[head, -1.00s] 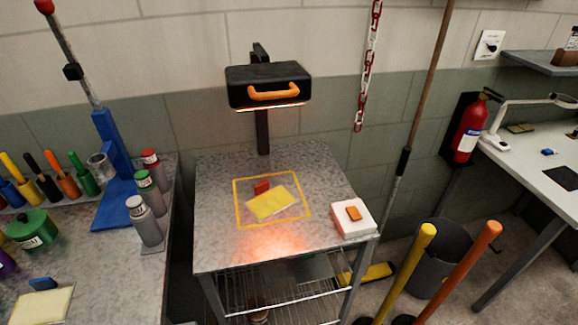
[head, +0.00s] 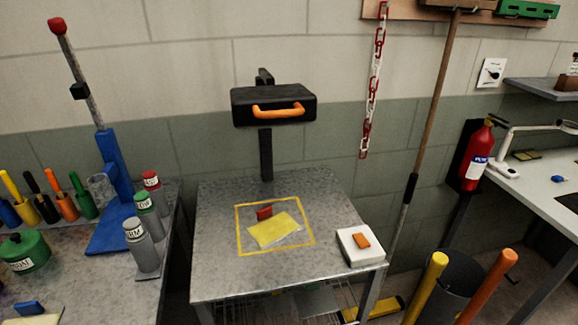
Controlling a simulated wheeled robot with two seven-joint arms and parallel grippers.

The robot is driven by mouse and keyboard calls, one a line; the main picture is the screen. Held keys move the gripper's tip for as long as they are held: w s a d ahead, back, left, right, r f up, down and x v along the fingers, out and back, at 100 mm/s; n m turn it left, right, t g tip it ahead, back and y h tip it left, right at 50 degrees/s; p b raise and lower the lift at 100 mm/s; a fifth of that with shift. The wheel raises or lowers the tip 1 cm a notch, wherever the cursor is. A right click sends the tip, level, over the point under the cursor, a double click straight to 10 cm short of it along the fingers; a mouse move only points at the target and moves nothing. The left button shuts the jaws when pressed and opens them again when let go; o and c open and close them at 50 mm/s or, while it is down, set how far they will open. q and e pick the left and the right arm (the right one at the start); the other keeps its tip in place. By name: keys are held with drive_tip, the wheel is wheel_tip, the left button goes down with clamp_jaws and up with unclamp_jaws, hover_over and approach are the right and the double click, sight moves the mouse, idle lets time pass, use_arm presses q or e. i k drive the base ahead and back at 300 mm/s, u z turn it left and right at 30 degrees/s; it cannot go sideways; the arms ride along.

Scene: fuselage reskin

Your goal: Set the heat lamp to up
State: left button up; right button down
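The heat lamp (head: 272,105) is a black box with an orange handle (head: 278,110). It is mounted on a dark post (head: 265,155) behind the small metal table and sits well above the tabletop. No glow shows under it. Below it, a yellow piece (head: 270,230) and a small red block (head: 264,212) lie inside a yellow outlined square on the table. Neither of my grippers shows in the head view.
The metal table (head: 215,280) also bears a white box with an orange button (head: 361,241). A bench with bottles and tools stands at left. A red fire extinguisher (head: 476,155) hangs at right. Yellow and orange handles stand at lower right.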

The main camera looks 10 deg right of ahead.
sight(270, 106)
drive_tip(key=z, duration=0.5)
drive_tip(key=k, duration=1.15)
drive_tip(key=u, duration=0.3)
drive_tip(key=i, duration=0.65)
drive_tip(key=u, duration=0.6)
